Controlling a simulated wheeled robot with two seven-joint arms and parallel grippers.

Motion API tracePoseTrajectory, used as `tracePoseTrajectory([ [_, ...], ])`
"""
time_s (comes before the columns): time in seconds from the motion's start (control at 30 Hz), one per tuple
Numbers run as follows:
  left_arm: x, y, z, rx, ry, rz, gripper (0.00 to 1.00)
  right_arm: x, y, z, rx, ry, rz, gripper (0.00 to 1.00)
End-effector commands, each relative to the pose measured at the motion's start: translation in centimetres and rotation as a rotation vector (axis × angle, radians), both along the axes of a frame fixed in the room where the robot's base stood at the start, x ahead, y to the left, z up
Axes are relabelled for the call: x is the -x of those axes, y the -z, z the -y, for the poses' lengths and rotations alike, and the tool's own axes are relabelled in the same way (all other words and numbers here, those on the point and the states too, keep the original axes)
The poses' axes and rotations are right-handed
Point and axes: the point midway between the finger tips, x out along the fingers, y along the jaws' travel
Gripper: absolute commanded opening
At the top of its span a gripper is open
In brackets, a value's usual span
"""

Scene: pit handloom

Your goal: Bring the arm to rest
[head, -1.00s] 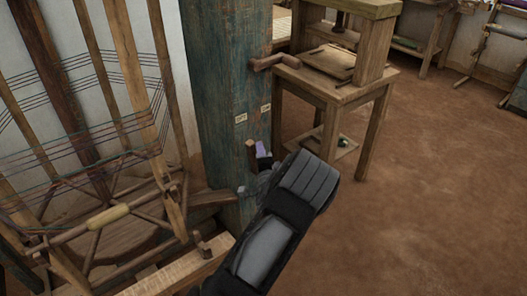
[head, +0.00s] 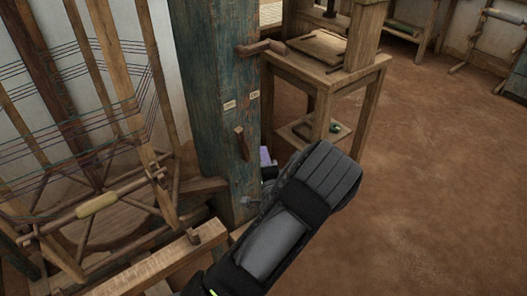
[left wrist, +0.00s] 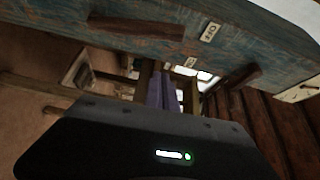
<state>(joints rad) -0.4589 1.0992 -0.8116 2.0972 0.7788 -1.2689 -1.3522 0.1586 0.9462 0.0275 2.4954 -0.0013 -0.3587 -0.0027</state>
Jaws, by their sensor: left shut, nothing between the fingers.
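My left gripper (head: 265,157) is just right of the blue-green wooden post (head: 211,100), partly hidden by my own dark wrist. Its purple fingers (left wrist: 162,92) are together and empty in the left wrist view. A short wooden lever (head: 242,143) on the post hangs nearly upright, slightly tilted, left of the gripper and apart from it in the picture. A longer wooden lever (head: 262,48) sticks out near the post's top, pointing right. Two small pale labels (head: 230,105) are on the post between the levers. My right gripper is not in view.
The wooden loom frame with threads and a reel (head: 95,206) stands close on the left. A wooden beam (head: 150,268) lies at lower left. A wooden table (head: 325,78) stands behind the post, to the right. The brown earth floor (head: 430,200) at right is clear.

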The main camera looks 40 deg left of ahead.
Motion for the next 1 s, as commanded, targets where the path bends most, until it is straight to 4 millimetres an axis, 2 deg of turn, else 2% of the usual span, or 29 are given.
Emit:
tracePoseTrajectory([
  [0.4,0.0,0.1,0.0,0.003,0.001,-0.001,0.00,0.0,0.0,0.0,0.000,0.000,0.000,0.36],
  [0.47,0.1,0.5,0.1,0.020,0.002,-0.005,0.00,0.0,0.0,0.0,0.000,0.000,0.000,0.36],
  [0.57,0.5,2.5,0.4,0.088,0.010,-0.024,0.00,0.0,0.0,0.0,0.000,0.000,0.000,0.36],
  [0.67,1.7,6.3,1.2,0.224,0.016,-0.062,0.00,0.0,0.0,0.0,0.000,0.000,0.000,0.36],
  [0.77,3.7,11.7,3.3,0.437,0.015,-0.116,0.00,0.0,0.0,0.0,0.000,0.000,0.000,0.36],
  [0.87,6.9,17.5,6.9,0.706,-0.013,-0.182,0.00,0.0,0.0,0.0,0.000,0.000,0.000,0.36],
  [0.9,8.6,19.7,8.8,0.822,-0.034,-0.214,0.00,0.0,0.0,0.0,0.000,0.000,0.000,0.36],
  [0.97,11.1,22.6,12.0,0.998,-0.073,-0.261,0.00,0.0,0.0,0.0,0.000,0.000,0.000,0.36],
  [1.0,13.0,24.1,14.4,1.112,-0.106,-0.294,0.00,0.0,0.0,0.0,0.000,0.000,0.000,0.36],
])
